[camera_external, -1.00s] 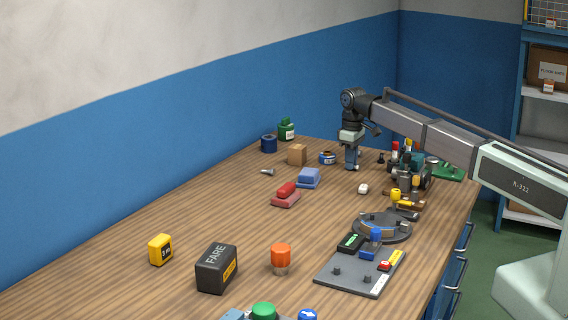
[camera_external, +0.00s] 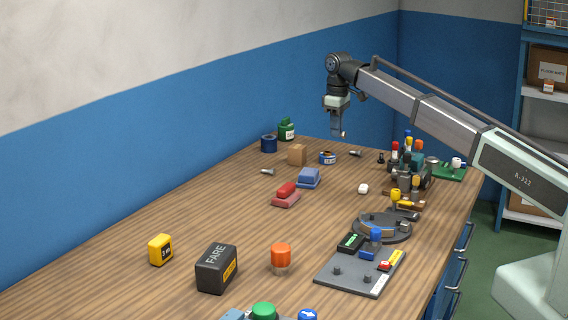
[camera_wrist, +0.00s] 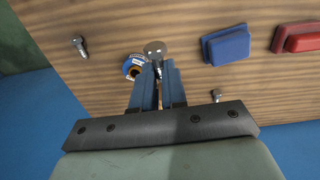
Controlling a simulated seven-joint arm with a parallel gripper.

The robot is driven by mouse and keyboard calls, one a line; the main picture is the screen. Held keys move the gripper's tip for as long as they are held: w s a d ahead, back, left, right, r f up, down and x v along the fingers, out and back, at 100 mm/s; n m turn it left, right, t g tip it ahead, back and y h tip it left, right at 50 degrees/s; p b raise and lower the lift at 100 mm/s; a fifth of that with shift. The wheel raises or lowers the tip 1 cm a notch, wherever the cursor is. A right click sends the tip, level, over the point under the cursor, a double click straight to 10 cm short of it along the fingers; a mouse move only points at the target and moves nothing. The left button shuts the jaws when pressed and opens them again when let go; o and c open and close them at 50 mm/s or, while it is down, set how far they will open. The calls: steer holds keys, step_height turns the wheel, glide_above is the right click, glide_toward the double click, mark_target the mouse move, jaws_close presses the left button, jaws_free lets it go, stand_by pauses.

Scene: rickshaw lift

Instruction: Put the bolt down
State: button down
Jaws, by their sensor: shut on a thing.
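My gripper (camera_external: 338,131) is shut on a grey metal bolt and hangs well above the far part of the wooden table. In the wrist view the held bolt (camera_wrist: 155,48) sticks out past the fingertips with its round head facing the table. Two other similar bolts lie on the table: one near the gripper's right side (camera_external: 356,153), also in the wrist view (camera_wrist: 80,46), and one at the left (camera_external: 268,171), also in the wrist view (camera_wrist: 216,95).
A small white object (camera_external: 363,188) and cluttered tools (camera_external: 408,170) lie to the right. Bare wood lies between.

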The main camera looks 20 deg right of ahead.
step_height(320, 180, up, 5)
glide_above(295, 146)
steer(key=shift+w+f, duration=0.15)
steer(key=shift+f, duration=4.9)
steer(key=shift+f, duration=0.1)
steer(key=c, duration=1.6)
jaws_free()
steer(key=o, duration=0.4)
steer(key=shift+o, duration=0.2)
step_height(295, 146, up, 12)
